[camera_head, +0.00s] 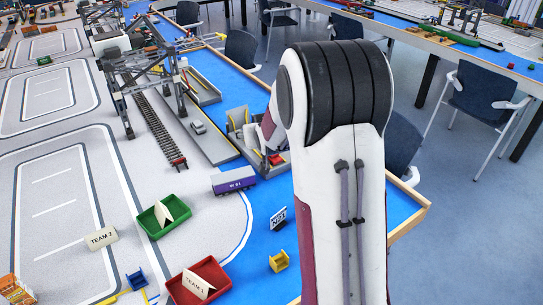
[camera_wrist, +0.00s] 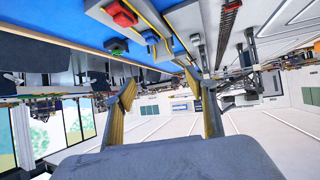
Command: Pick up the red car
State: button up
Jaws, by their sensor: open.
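A small red shape (camera_head: 275,159), likely the red car, sits on a grey dock structure just left of my arm in the head view. In the wrist view, which looks upside down, a red block-like object (camera_wrist: 122,14) lies on a grey surface near the top edge; I cannot tell whether it is the same thing. My gripper (camera_wrist: 160,88) is open, its two yellowish fingers apart with nothing between them. It is clear of the red object, which lies up and left of the fingers in the picture.
A purple container wagon (camera_head: 233,180) stands near the dock, with a grey car (camera_head: 198,127) beyond. A gantry crane (camera_head: 150,75) straddles rails at back left. Green (camera_head: 163,216) and red (camera_head: 200,283) trays and a yellow holder (camera_head: 279,261) stand in front. A green object (camera_wrist: 116,47) shows in the wrist view.

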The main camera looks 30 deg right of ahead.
jog(key=w+d+f+m+t+h, duration=0.1)
jog(key=w+d+f, duration=0.3)
jog(key=d+f, duration=0.6)
jog(key=shift+f+t, duration=0.3)
jog(key=shift+f, duration=0.1)
jog(key=shift+f, duration=2.95)
jog(key=shift+a+f, duration=0.1)
jog(key=shift+f, duration=0.55)
jog(key=shift+x, duration=2.5)
jog(key=shift+r, duration=0.1)
jog(key=shift+c, duration=0.5)
jog(key=c, duration=1.3)
